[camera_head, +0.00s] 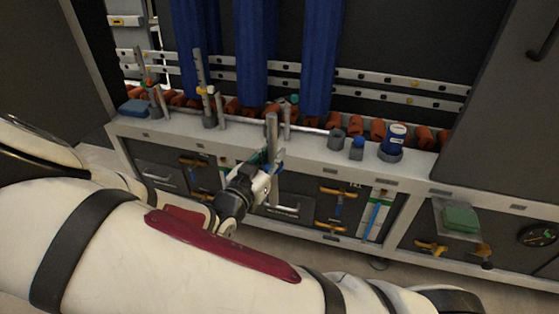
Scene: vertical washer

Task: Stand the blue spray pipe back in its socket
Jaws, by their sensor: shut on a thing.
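My gripper (267,180) is in front of the white counter's front edge, near the middle of the view. It is shut on an upright grey pipe (272,135) with a bit of blue low on it, which looks like the blue spray pipe. The pipe's top rises above the counter edge; its lower end hangs in front of the cabinet front. An empty-looking grey socket (335,139) stands to the right.
A small blue-topped object (357,148) and a blue canister (395,138) in a grey holder stand on the counter's right. A blue block (134,107) lies at its left end. Blue hanging strips (322,60) and orange-brown rolls are behind. My arm fills the lower left.

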